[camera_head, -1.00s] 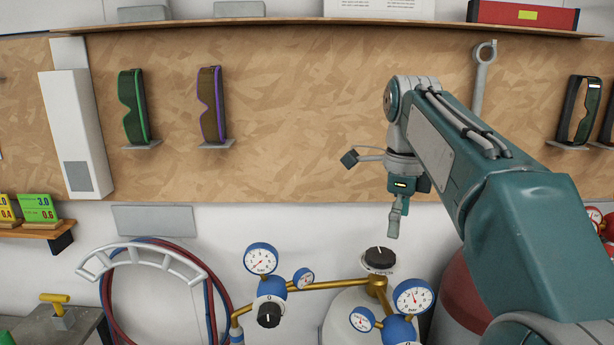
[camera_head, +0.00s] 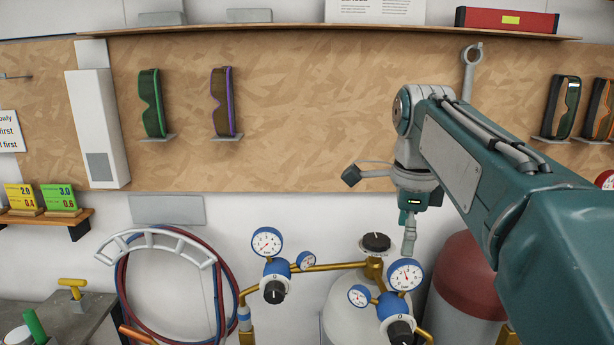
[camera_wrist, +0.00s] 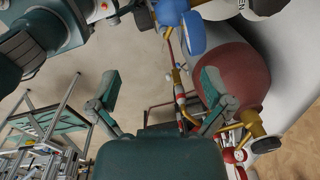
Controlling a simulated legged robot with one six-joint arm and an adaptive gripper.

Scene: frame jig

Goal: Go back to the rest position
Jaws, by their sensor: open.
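My gripper is open and empty. In the head view it overlaps the space between the black valve knob and the dark red cylinder; I cannot tell how close it is to either.
Regulators with round gauges (camera_head: 267,242) sit on a brass pipe above a white cylinder (camera_head: 352,305). A dark red cylinder (camera_head: 465,270) stands at right. Goggles (camera_head: 151,104) hang on the wooden board (camera_head: 310,110). Hoses loop on a white rack (camera_head: 160,235). A metal frame (camera_wrist: 45,130) shows in the wrist view.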

